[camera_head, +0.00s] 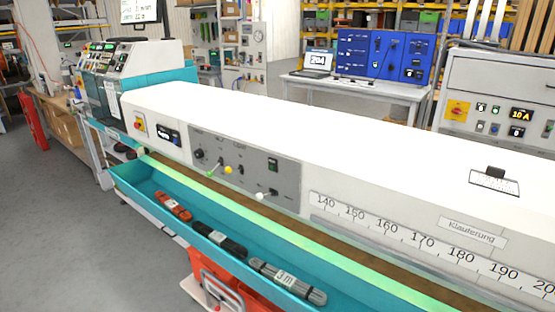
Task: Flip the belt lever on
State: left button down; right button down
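A grey control panel (245,167) sits on the front of the long white machine (300,130). Neither of my grippers is in view.
A teal trough (225,262) below the panel holds several cable bundles, one orange (173,206). A ruler scale (430,245) runs along the machine at right. Grey floor (60,220) is free at left. A table (360,88) with a laptop stands behind.

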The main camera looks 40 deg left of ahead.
aim_at(209, 173)
jog(key=u, duration=1.85)
